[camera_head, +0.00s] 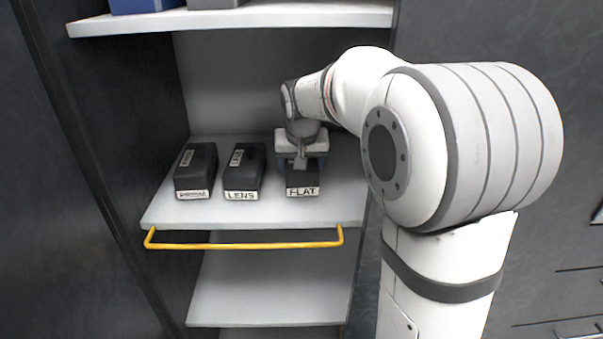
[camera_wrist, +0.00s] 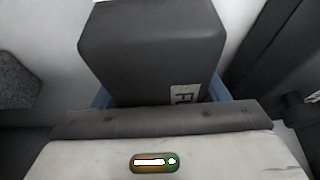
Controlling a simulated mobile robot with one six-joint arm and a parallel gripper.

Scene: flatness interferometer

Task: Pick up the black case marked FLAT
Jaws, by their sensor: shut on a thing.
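The black case marked FLAT (camera_head: 302,182) stands on the middle shelf at the right end of a row of black cases, its white label facing forward. My gripper (camera_head: 302,163) is over it from above and is shut on it, with blue finger pads at its sides. In the wrist view the dark case (camera_wrist: 155,45) fills the middle, with part of its label showing. The blue pads of my gripper (camera_wrist: 160,95) show at its left and right sides. The gripper hides part of the case top in the head view. I cannot tell whether the case touches the shelf.
A case marked LENS (camera_head: 243,172) and another labelled black case (camera_head: 196,171) stand to the left on the grey shelf (camera_head: 225,211). A yellow rail (camera_head: 245,245) runs along the shelf front. An upper shelf (camera_head: 232,18) is above. Dark cabinet walls flank the shelves.

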